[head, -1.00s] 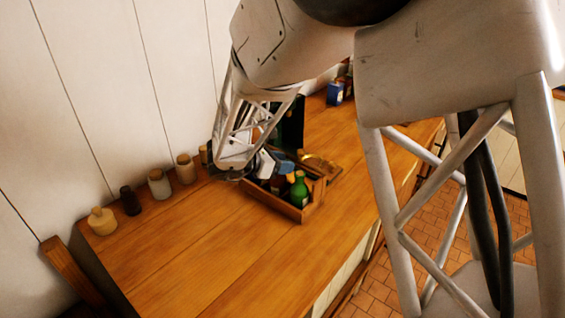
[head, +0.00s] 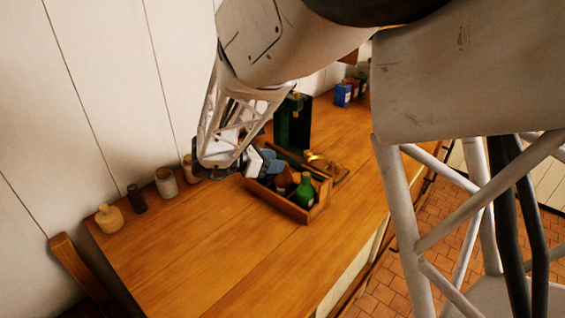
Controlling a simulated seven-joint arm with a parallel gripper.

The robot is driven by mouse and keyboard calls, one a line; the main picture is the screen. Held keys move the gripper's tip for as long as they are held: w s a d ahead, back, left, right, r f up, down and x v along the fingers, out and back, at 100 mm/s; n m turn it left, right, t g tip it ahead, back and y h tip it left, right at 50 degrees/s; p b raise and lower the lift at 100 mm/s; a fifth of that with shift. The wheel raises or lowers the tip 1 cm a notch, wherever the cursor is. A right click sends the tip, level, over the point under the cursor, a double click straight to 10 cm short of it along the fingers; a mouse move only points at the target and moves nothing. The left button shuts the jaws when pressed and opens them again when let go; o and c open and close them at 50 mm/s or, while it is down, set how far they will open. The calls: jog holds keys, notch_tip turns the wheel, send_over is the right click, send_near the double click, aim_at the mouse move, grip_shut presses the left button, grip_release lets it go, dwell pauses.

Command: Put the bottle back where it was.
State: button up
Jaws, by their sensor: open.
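A wooden crate (head: 264,195) with a handle stands on the wooden counter. A green bottle (head: 305,191) stands upright at its right end. A brown bottle (head: 284,181) is beside it, partly hidden by the crate wall. I cannot tell which one the task means. My gripper (head: 262,161) is open, with blue-tipped fingers, at the left back end of the crate. It hides part of that end. No bottle shows between the fingers, though the view there is small and partly blocked by my wrist.
Several small jars stand along the wall at left, including a pale corked one (head: 109,218). A dark green box (head: 293,122) stands behind the crate, with a brass object (head: 322,163) at right. Blue and red containers (head: 343,94) stand farther back. The front counter is clear.

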jog(key=v, duration=0.6)
jog(key=shift+r, duration=0.1)
dwell(0.8)
jog(key=w+d+r+n+t+y, duration=0.2)
jog(key=d+r+n+t+y, duration=0.15)
jog(key=n, duration=0.25)
jog(key=w+d+r+n+t+y, duration=0.2)
jog(key=w+r+n+t+y, duration=0.15)
jog(key=r+n, duration=0.2)
jog(key=s+d+r+n+t+y, duration=0.15)
jog(key=s+r+n+y, duration=0.35)
jog(key=n, duration=1)
jog(key=s+d+f+n+g, duration=0.2)
jog(key=s+d+n, duration=0.3)
jog(key=s, duration=0.5)
jog(key=s+d+f+n+g, duration=0.3)
jog(key=s+d+n+g, duration=0.1)
jog(key=s+n, duration=0.6)
jog(key=s+d+f+n+g, duration=0.3)
jog(key=s+d+n+g, duration=0.2)
jog(key=s+n, duration=0.3)
jog(key=s, duration=0.4)
jog(key=shift+d, duration=0.3)
